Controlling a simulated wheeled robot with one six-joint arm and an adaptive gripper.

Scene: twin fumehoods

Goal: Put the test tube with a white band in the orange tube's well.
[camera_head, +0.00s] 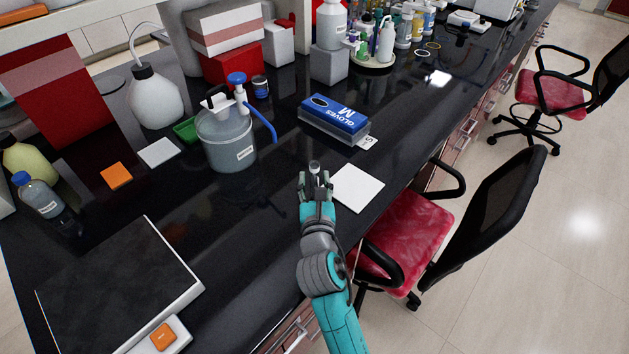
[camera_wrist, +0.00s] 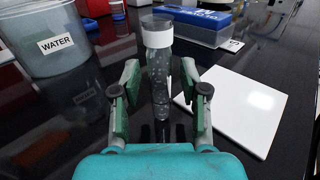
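The test tube with a white band (camera_wrist: 157,75) is clear, with the band near its top. It appears to stand upright on the dark bench. In the wrist view it shows between the two fingers of my gripper (camera_wrist: 163,90), with a gap on each side. In the head view my gripper (camera_head: 316,182) is low over the bench, and the tube's top (camera_head: 314,167) shows at its fingertips. My gripper is open. I cannot make out an orange tube or its well in either view.
A white square plate (camera_head: 357,188) lies just right of my gripper, also in the wrist view (camera_wrist: 235,108). A large water container (camera_head: 226,140) stands to the left. A blue glove box (camera_head: 334,115) lies behind. Orange squares (camera_head: 116,176) and a dark flat-topped device (camera_head: 120,290) are further left.

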